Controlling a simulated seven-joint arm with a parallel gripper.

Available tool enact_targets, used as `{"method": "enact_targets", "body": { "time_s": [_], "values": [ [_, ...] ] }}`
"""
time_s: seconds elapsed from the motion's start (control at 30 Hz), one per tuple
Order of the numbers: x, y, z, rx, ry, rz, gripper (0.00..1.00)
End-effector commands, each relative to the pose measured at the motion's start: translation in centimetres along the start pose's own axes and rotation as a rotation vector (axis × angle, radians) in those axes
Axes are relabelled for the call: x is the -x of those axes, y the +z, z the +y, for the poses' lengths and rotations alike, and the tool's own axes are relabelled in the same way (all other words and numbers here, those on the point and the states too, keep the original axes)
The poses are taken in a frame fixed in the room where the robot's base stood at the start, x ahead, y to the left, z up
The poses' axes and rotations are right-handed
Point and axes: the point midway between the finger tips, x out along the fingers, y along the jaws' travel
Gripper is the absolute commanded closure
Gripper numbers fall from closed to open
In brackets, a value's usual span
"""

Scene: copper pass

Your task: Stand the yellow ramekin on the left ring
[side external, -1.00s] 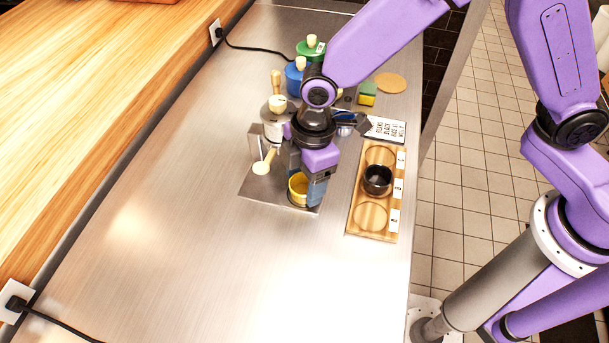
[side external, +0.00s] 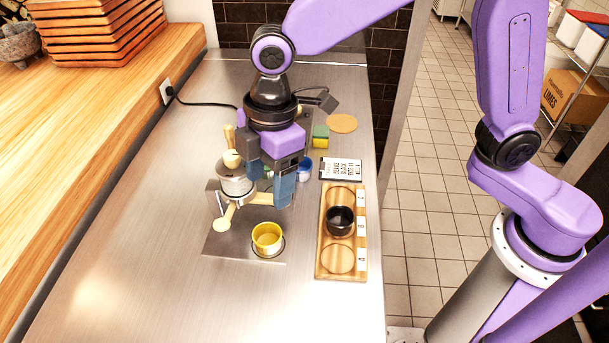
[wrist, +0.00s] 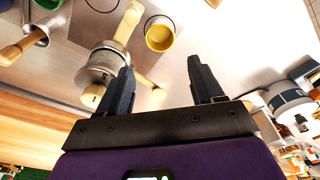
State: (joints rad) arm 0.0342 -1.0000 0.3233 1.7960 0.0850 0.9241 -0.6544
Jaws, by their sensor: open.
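The yellow ramekin (side external: 267,237) stands upright on a metal plate, over a dark-rimmed round spot; it also shows in the wrist view (wrist: 160,36). My gripper (side external: 267,188) is open and empty, raised above and behind the ramekin, apart from it. Its two fingers are spread in the wrist view (wrist: 160,65). The wooden tray (side external: 321,268) to the right has a row of three rings. A black ramekin (side external: 340,221) covers the middle ring. The far ring (side external: 341,196) and the near ring (side external: 339,259) are empty. Which end counts as left I cannot tell.
A metal pot (side external: 236,185) and wooden-handled tools (side external: 224,219) stand close left of my gripper. A text card (side external: 341,169), a sponge (side external: 320,137) and a round cork mat (side external: 342,123) lie behind the tray. The counter's front is clear.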

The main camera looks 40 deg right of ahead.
Motion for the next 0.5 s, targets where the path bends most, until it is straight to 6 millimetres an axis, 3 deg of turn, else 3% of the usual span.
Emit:
{"method": "enact_targets", "body": {
  "time_s": [0.27, 0.37, 0.5],
  "values": [
    [0.2, 0.5, -0.3, -0.008, 0.000, -0.002, 0.33],
    [0.7, 2.1, -1.2, -0.035, 0.000, -0.007, 0.33],
    [2.0, 6.7, -4.0, -0.117, 0.004, -0.022, 0.33]
  ]
}}
